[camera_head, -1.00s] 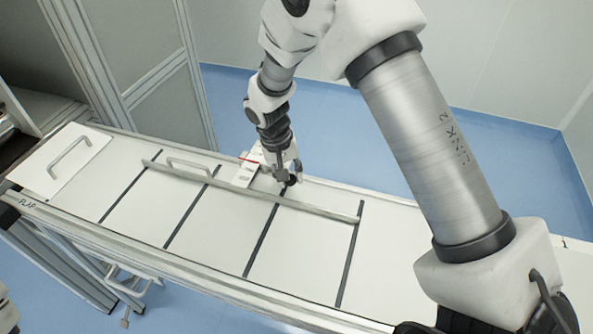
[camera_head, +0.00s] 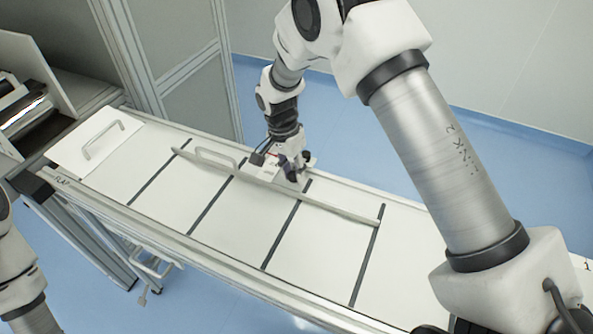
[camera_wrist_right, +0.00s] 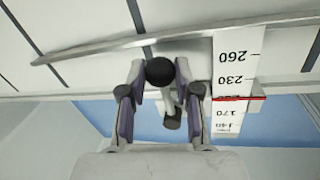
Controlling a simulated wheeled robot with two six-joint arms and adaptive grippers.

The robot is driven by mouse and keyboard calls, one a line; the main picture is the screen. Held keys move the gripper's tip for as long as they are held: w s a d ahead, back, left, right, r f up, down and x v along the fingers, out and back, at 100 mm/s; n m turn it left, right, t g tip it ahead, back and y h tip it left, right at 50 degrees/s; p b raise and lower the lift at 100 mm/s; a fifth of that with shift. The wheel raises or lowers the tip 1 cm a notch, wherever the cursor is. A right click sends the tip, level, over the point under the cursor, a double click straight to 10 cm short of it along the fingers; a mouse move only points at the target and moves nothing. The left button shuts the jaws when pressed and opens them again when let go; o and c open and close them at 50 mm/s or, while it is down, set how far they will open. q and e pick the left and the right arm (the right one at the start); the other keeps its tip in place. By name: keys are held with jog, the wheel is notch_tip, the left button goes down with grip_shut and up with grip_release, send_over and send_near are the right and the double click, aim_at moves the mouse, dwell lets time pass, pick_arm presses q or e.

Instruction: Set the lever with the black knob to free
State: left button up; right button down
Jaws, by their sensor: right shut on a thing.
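The black knob (camera_wrist_right: 160,71) sits between the fingertips of my right gripper (camera_wrist_right: 159,74) in the right wrist view. The gripper is shut on it. A pale lever arm (camera_wrist_right: 168,99) runs from the knob to a dark cylindrical end (camera_wrist_right: 172,118). In the head view my right gripper (camera_head: 293,172) is at the far side of the table, just beyond the long rail, and hides most of the lever. No word "free" is readable. My left arm shows at the lower left, but its gripper is out of view.
A white scale plate (camera_wrist_right: 235,65) with numbers and a red line stands beside the gripper. A long metal rail (camera_head: 340,212) with a handle (camera_head: 215,158) crosses the white table (camera_head: 325,250). A white flap (camera_head: 75,155) with a handle lies at the left end.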

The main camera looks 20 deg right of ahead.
dwell(0.4)
jog(key=c, duration=0.8)
grip_release()
jog(key=shift+w, duration=0.1)
jog(key=r, duration=0.4)
jog(key=w+r, duration=0.1)
jog(key=r, duration=0.3)
jog(key=w+a+r, duration=0.1)
jog(key=r, duration=0.2)
jog(key=shift+a+r, duration=0.1)
jog(key=shift+r, duration=0.3)
